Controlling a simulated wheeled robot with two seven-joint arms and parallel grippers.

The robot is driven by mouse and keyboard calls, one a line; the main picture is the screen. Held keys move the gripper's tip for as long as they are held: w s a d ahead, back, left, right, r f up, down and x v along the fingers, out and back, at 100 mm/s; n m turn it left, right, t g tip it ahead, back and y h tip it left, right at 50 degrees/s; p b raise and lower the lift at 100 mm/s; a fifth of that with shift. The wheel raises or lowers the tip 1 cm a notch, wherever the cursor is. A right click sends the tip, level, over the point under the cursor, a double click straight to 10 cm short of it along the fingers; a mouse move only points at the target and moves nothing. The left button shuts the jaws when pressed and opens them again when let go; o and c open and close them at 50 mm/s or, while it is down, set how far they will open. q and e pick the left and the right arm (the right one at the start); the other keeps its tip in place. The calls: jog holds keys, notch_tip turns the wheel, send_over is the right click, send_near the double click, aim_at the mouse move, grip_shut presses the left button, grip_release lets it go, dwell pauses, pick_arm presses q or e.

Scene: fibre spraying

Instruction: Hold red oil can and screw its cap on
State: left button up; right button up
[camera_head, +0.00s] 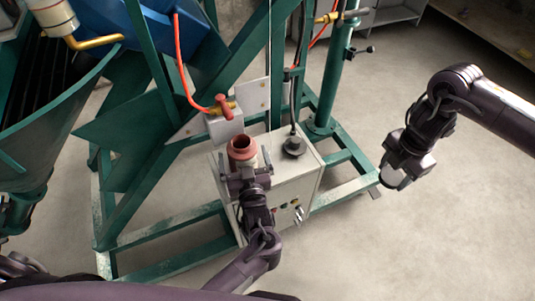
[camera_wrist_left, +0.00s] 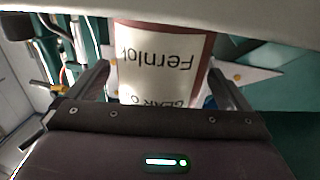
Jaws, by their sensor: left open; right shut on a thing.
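The red oil can (camera_head: 242,147) stands on the white control box, with a dark round opening at its top. In the left wrist view its white label on the red body (camera_wrist_left: 160,65) fills the space between my fingers. My left gripper (camera_head: 247,176) is open around the can, one finger on each side. My right gripper (camera_head: 396,172) is off to the right, well apart from the can, shut on a small pale thing (camera_head: 392,179). I cannot tell for sure whether this is the cap.
The white box (camera_head: 290,165) carries a black plug (camera_head: 294,146) right of the can and knobs on its front. A grey block with a red-handled valve (camera_head: 223,106) sits close behind the can. Green frame bars (camera_head: 160,160) surround the box. The floor at right is clear.

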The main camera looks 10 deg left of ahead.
pick_arm(q)
jog(key=shift+w+a, duration=0.1)
jog(key=shift+w, duration=0.15)
jog(key=c, duration=1.2)
jog(key=shift+c, duration=0.2)
jog(key=shift+r, duration=0.1)
pick_arm(e)
jog(key=shift+r, duration=0.1)
